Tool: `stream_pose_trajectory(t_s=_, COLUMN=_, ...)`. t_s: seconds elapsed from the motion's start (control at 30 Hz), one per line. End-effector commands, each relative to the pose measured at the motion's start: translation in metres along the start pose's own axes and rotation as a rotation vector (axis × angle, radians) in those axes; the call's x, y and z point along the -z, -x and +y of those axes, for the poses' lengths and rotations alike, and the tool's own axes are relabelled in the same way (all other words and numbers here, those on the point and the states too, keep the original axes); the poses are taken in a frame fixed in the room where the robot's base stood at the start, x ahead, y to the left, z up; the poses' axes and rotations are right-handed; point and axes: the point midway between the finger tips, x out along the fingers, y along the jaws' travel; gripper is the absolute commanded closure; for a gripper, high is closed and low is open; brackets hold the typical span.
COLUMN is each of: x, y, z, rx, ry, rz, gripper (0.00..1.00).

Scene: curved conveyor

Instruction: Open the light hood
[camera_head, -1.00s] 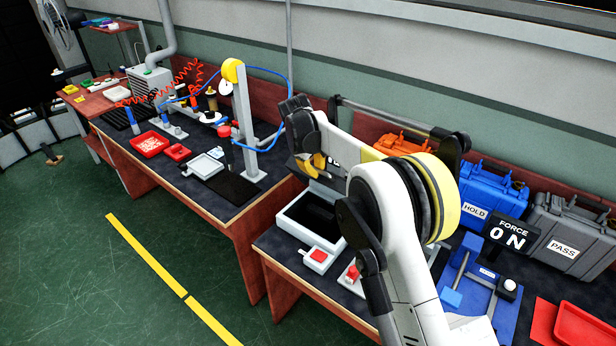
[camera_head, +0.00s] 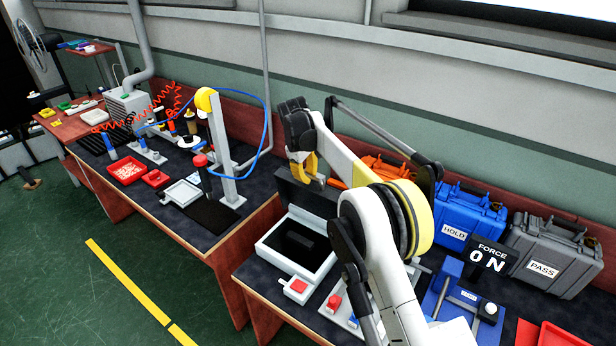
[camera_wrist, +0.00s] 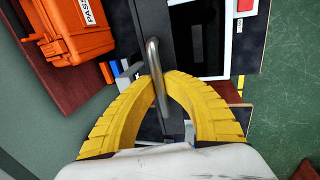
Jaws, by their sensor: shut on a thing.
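The light hood is a dark lid (camera_head: 300,198) standing raised at the back of a white-framed box (camera_head: 262,250). The box's dark inside shows. My gripper (camera_head: 314,178), with yellow fingers, is at the lid's upper edge. In the wrist view my gripper (camera_wrist: 158,80) is shut on a metal bar handle (camera_wrist: 154,62), which runs between the fingertips. The dark hood panel (camera_wrist: 150,22) lies beyond the handle, and the white box frame (camera_wrist: 232,60) is to its right. My arm covers part of the right side of the box in the head view.
A red button box (camera_head: 298,288) sits in front of the hood. Orange (camera_head: 385,168), blue (camera_head: 470,215) and grey (camera_head: 553,255) cases stand along the wall to the right. A blue fixture (camera_head: 462,298) and a force display (camera_head: 488,258) are at right. Floor in front is clear.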

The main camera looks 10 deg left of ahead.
Motion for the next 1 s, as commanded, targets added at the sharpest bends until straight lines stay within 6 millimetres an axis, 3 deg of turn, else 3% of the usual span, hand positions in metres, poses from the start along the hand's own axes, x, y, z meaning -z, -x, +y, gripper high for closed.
stream_pose_trajectory(t_s=0.17, x=0.000, y=0.000, z=0.000, rx=0.000, ry=0.000, rz=0.000, gripper=1.00)
stream_pose_trajectory(t_s=0.2, x=0.000, y=0.000, z=0.000, rx=0.000, ry=0.000, rz=0.000, gripper=0.81)
stream_pose_trajectory(t_s=0.27, x=0.000, y=0.000, z=0.000, rx=0.000, ry=0.000, rz=0.000, gripper=0.66)
stream_pose_trajectory(t_s=0.67, x=0.000, y=0.009, z=0.000, rx=0.000, ry=0.001, rz=0.000, gripper=0.66)
stream_pose_trajectory(t_s=1.0, x=0.000, y=0.079, z=0.000, rx=0.000, ry=0.001, rz=0.000, gripper=0.66)
